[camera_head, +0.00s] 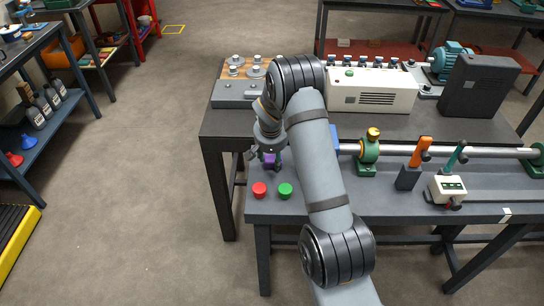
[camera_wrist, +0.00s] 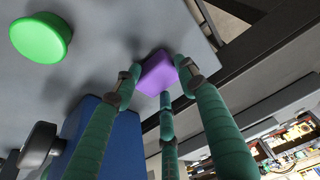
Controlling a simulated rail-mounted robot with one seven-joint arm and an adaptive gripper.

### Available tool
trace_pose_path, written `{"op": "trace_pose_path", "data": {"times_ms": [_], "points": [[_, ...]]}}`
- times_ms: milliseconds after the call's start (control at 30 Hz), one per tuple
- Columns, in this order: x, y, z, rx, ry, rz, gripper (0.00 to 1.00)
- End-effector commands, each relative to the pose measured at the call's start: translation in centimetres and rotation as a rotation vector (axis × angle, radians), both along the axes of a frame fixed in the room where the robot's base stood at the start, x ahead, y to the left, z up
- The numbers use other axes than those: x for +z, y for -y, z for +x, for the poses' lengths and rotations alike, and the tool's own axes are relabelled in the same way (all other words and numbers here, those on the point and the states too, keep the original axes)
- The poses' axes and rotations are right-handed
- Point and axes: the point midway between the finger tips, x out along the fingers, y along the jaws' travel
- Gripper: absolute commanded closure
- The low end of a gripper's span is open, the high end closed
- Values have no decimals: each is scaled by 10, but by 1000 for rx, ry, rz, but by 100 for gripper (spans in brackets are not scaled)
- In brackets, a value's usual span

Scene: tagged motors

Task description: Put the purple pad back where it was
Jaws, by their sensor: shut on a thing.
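The purple pad (camera_wrist: 158,72) is a small purple block gripped between the green fingers of my gripper (camera_wrist: 159,80) in the wrist view. In the head view, my gripper (camera_head: 267,157) is at the left end of the front bench, with a bit of the purple pad (camera_head: 269,159) showing between its fingers. A green round piece (camera_head: 285,191) and a red round piece (camera_head: 259,190) sit on the bench in front of it. The green piece (camera_wrist: 40,37) also shows in the wrist view. I cannot tell whether the pad touches the bench.
A blue block (camera_wrist: 106,145) is close beside my fingers, mostly hidden by my arm in the head view. A long metal shaft (camera_head: 400,151) with green supports runs right. A rear bench holds a grey weight block (camera_head: 236,92) and a white cabinet (camera_head: 372,91).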

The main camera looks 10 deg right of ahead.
Motion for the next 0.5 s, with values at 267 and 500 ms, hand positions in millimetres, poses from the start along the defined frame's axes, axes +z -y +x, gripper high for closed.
{"op": "trace_pose_path", "data": {"times_ms": [267, 500], "points": [[-2, 0, 0, 0, 1, 0, 92], [-2, 0, 0, 0, 1, 0, 50]]}}
